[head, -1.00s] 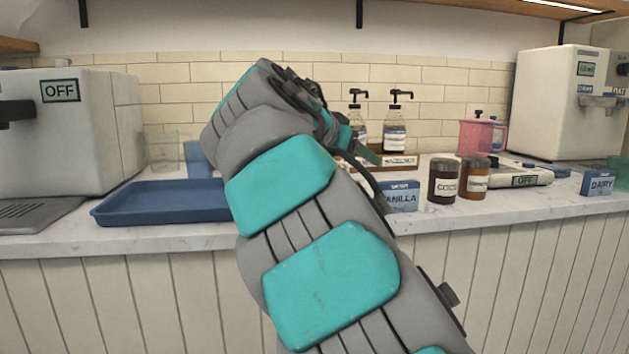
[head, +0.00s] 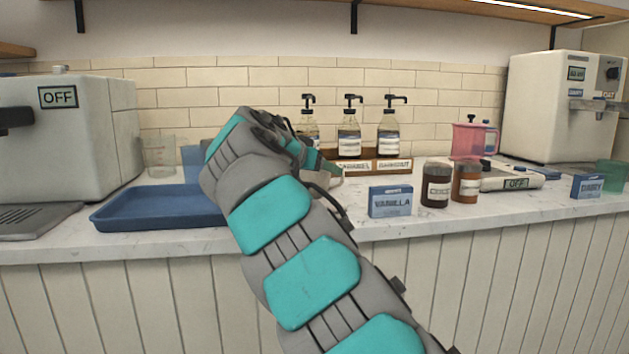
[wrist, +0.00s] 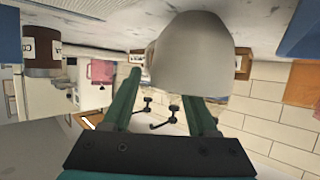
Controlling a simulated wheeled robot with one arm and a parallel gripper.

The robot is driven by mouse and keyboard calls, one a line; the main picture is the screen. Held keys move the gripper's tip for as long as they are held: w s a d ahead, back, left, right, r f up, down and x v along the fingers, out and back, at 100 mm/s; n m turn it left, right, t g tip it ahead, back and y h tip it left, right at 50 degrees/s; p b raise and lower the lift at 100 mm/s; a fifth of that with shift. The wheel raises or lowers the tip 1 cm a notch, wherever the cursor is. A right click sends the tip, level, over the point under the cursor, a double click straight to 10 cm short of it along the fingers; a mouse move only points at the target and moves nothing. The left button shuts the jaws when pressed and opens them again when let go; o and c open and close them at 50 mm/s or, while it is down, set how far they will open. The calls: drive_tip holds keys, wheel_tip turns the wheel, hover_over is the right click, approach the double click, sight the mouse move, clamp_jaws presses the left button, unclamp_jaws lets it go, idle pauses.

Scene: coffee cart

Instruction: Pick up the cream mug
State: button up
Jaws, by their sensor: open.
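The cream mug (wrist: 190,55) fills the upper middle of the wrist view, which shows the counter upside down. My gripper (wrist: 163,88) is open, with its two green fingers apart at the mug. The left finger runs beside the mug's left edge; the right finger's tip is hidden behind the mug. I cannot tell whether either finger touches it. In the head view my gripper (head: 325,165) is over the counter, partly hidden by my arm. A small pale patch of the mug (head: 332,177) seems to show beside it.
A rack of pump bottles (head: 349,140) stands behind the gripper. A vanilla box (head: 390,202), dark jar (head: 436,186) and brown jar (head: 466,184) stand to the right. A blue tray (head: 150,217) lies left. Bare counter (head: 440,222) runs along the front.

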drive_tip(key=shift+w+d+f, duration=0.25)
drive_tip(key=shift+w, duration=0.2)
drive_tip(key=shift+c, duration=0.4)
clamp_jaws()
idle(0.7)
